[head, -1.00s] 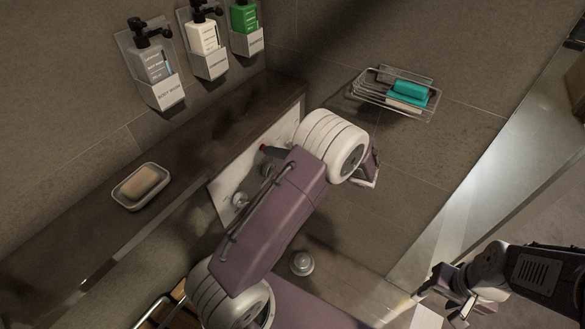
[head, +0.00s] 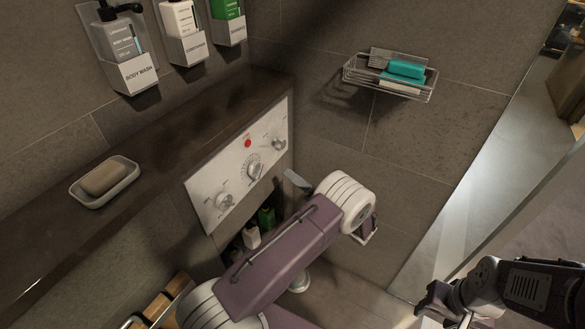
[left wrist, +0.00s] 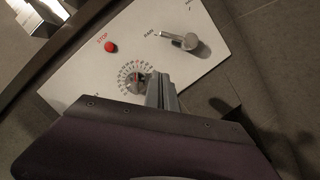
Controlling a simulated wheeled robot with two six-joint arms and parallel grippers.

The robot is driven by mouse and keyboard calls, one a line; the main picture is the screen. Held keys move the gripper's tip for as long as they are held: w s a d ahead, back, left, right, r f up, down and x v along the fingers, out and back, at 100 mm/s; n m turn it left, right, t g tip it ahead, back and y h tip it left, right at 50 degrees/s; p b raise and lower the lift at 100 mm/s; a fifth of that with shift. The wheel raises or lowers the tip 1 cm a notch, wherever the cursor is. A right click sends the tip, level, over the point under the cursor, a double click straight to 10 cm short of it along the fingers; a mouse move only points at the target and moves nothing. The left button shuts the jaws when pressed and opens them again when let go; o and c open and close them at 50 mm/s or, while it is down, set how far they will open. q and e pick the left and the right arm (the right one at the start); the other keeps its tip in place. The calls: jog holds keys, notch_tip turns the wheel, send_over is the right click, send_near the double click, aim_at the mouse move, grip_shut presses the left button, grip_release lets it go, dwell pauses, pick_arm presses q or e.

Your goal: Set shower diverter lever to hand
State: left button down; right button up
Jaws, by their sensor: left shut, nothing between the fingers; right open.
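A white control panel (head: 235,188) is on the wall below the dark ledge. Its diverter lever (head: 278,143) is at the upper right; in the left wrist view the lever (left wrist: 180,41) has its handle toward the word RAIN. The other label above it is cut off and I cannot read it. A round dial (head: 253,170) is in the middle and another knob (head: 223,201) at the lower left. My left gripper (head: 296,181) is shut and empty, just right of the panel. In its wrist view the fingers (left wrist: 163,93) partly overlap the dial. My right gripper (head: 432,299) is open, far right.
A red STOP button (head: 248,143) sits above the dial. A soap dish (head: 84,198) lies on the ledge. Bottle holders (head: 136,76) hang above it. A wire basket with soap (head: 388,88) is on the right wall. Small bottles (head: 266,216) stand below the panel.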

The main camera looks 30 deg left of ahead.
aim_at(278, 142)
pick_arm(q)
jog(key=x, duration=0.7)
jog(key=shift+a, duration=0.35)
jog(key=shift+w+d+r, duration=0.15)
jog(key=shift+w+r, duration=0.25)
jog(key=shift+w, duration=0.15)
jog(key=shift+w+d+r, duration=0.15)
jog(key=shift+w+r, duration=0.25)
jog(key=shift+w, duration=0.2)
jog(key=shift+w+r, duration=0.45)
pick_arm(e)
jog(key=shift+f, duration=0.3)
jog(key=shift+r, duration=0.15)
